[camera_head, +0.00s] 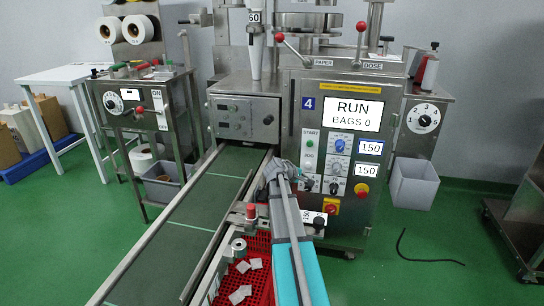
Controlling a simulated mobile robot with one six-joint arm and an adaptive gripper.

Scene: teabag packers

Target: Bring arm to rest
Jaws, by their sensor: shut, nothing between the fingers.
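My arm reaches up from the bottom of the head view, between the conveyor and the machine's front. My gripper (281,168) is at its far end, near the lower left of the control panel (340,145). It is shut and I see nothing held in it. Its fingertips are small here, and I cannot tell whether they touch the panel. The panel's screen (352,114) reads RUN and BAGS 0.
The green conveyor belt (190,210) runs along my arm's left. A red crate (262,245) with several white teabags lies beside the arm. A side stand with a dial (113,103) is at left, a grey bin (413,185) at right. A black hose (430,259) lies on open floor.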

